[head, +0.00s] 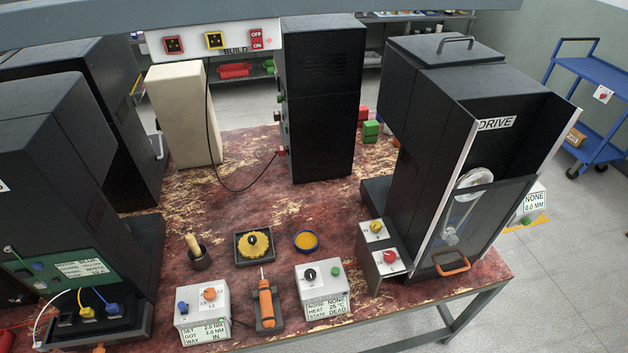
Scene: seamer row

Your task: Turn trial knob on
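No knob carries a label that I can read as trial. On the DRIVE machine (400,120), a stepped panel at its front left bears a yellow knob (376,226) above a red knob (389,256). A white box (322,290) in front has a black knob (309,274) and a green button; its display reads STATE DEAD. Another white box (203,312) to the left has an orange knob (209,294) and a blue knob (183,307). Neither of my grippers is in view.
The worn red table (250,195) holds an orange-handled tool (266,305), a yellow part in a black tray (254,244) and a dark cup (200,258). A black cabinet (320,100) and beige block (185,115) stand behind. A blue cart (590,70) is at right.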

